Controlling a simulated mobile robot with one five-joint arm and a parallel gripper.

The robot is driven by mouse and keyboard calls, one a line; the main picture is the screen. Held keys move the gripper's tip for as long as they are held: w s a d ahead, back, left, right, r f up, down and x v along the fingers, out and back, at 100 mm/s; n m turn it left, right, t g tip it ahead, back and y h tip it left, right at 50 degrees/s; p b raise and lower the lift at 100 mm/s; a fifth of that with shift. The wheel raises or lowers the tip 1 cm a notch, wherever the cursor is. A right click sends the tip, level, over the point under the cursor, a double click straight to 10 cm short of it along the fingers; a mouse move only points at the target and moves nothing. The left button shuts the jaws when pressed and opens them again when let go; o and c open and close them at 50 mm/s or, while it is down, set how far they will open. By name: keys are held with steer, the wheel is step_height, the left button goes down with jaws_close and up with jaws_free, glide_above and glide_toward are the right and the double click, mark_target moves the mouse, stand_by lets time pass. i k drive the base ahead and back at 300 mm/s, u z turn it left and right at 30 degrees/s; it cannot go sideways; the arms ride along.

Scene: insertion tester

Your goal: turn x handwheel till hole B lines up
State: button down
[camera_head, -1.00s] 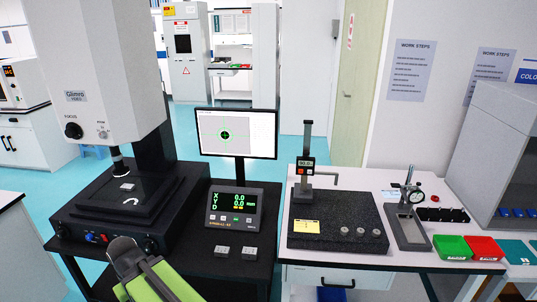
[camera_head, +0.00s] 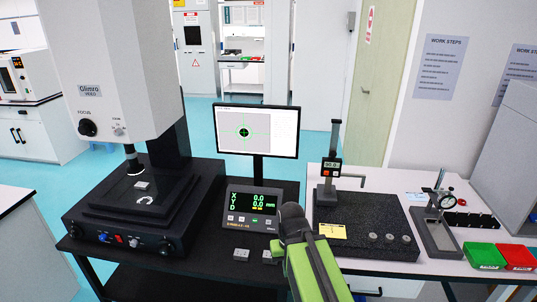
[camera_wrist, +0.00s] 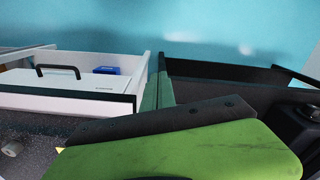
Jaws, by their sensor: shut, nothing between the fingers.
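The video measuring machine (camera_head: 130,75) stands at left in the head view, with a small light-grey part (camera_head: 141,185) on its dark stage. Round dark knobs sit on its front, one at left (camera_head: 75,231) and one at right (camera_head: 165,247); which is the x handwheel I cannot tell. The monitor (camera_head: 285,118) shows a dark round spot at a green crosshair. My gripper (camera_head: 291,222) is shut and empty, in front of the readout, to the right of the machine and apart from the knobs. Its green and black body fills the lower wrist view.
Small grey blocks (camera_head: 241,254) lie on the black table near my gripper. A granite plate (camera_head: 372,218) with a height gauge (camera_head: 330,155) stands on the white bench at right. The wrist view shows an open white drawer (camera_wrist: 65,101) with a handled box inside.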

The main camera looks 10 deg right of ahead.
mark_target(166, 247)
steer(key=u, duration=5.85)
steer(key=i, duration=0.1)
steer(key=z, duration=2.9)
steer(key=i, duration=0.65)
steer(key=k, duration=0.9)
steer(key=z, duration=0.2)
steer(key=i, duration=0.95)
steer(key=u, duration=0.15)
